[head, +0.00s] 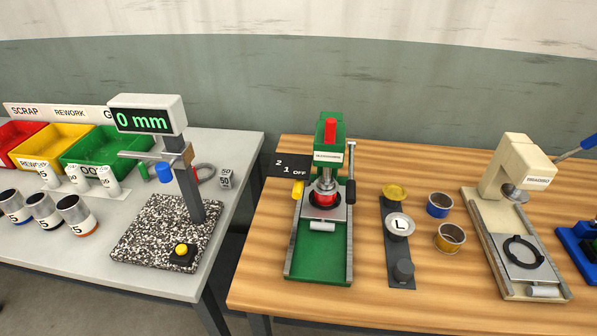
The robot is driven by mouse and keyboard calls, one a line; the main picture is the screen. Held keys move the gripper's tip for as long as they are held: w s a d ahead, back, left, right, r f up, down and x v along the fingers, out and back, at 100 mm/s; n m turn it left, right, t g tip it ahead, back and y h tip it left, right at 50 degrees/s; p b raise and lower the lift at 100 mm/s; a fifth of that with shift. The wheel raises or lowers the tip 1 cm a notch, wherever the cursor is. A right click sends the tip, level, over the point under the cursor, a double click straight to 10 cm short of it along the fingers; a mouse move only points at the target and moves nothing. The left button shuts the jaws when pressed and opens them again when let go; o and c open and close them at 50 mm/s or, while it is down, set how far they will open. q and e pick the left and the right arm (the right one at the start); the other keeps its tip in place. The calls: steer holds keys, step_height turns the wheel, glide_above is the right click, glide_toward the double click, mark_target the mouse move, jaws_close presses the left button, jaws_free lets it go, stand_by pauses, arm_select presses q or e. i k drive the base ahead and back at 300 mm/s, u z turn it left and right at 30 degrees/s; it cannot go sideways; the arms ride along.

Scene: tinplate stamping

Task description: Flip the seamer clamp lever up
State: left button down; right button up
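A green bench machine (328,212) stands on the wooden table, with a label on its head that is too small to read. A red lever or block (330,131) stands upright on its top. A black-knobbed handle (351,183) is on its right side, and a yellow knob (297,189) is on its left beside a black plate (290,165) reading 2, 1, OFF. A red round part sits under its head. I cannot tell for sure which machine is the seamer or which handle is its clamp lever. Neither of my grippers is in view.
A cream press (512,180) stands right of the green machine; a blue machine (582,242) is cut off at the right edge. Between them are a dark strip (390,224) with round parts and two tins (438,205). A grey table (150,275) with gauge and bins is left.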

mark_target(351, 183)
steer(key=u, duration=2.35)
steer(key=k, duration=2.5)
steer(key=z, duration=1.2)
